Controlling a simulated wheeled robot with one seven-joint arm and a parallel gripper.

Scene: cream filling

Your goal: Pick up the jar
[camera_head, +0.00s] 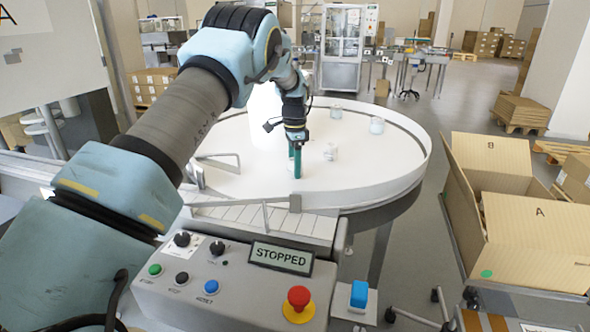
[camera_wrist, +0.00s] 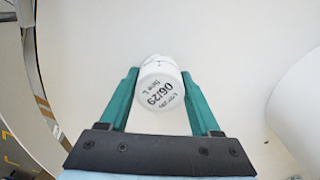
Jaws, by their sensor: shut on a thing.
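In the head view my gripper (camera_head: 297,160) points down over the near part of the white round table (camera_head: 365,170). The held jar cannot be made out there, so its height above the table is unclear. Other jars stand on the table: one (camera_head: 330,152) just right of my gripper, one (camera_head: 336,111) farther back and one (camera_head: 376,125) at the back right.
A raised rim (camera_head: 415,180) edges the table, and a white central column (camera_head: 264,112) stands behind my gripper. In front is a control panel (camera_head: 225,285) reading "STOPPED". An open cardboard box (camera_head: 535,235) marked A stands at the right. Free table surface lies right of my gripper.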

